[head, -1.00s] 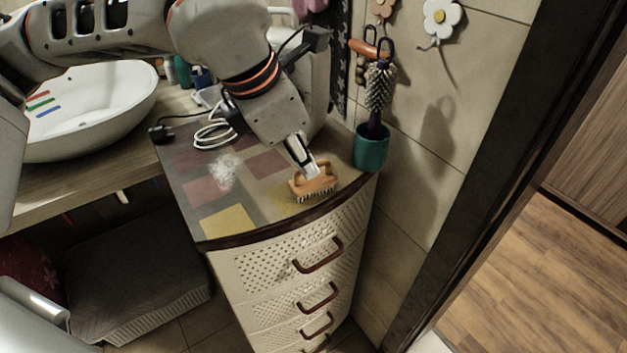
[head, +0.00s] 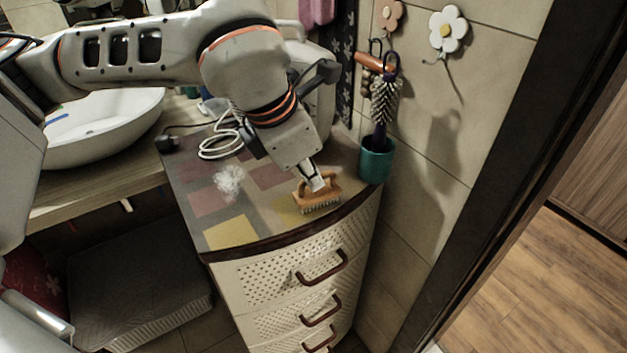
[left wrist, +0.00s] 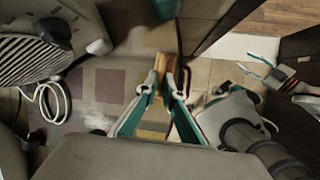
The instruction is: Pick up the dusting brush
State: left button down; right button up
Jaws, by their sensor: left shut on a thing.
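The dusting brush (head: 318,204) has an orange-brown wooden body with a looped handle and pale bristles. It is upright on the cabinet top (head: 209,207), near the curved front edge, in the head view. My left gripper (head: 318,184) reaches down from above and is shut on its handle. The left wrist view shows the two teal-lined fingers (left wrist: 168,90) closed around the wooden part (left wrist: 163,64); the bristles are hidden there. My right gripper (left wrist: 260,70) shows at the right of the left wrist view, fingers apart and empty; the head view does not show it.
A teal cup (head: 376,161) with a dark-handled round brush (head: 386,103) stands close behind the dusting brush, by the tiled wall. A white cable (head: 219,144) lies on the cabinet. A white basin (head: 105,130) stands left. Drawer handles (head: 322,268) stick out in front.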

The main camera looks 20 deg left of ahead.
pick_arm(q)
notch_tip(320, 180, up, 20)
jog(key=p, duration=0.2)
dwell(0.6)
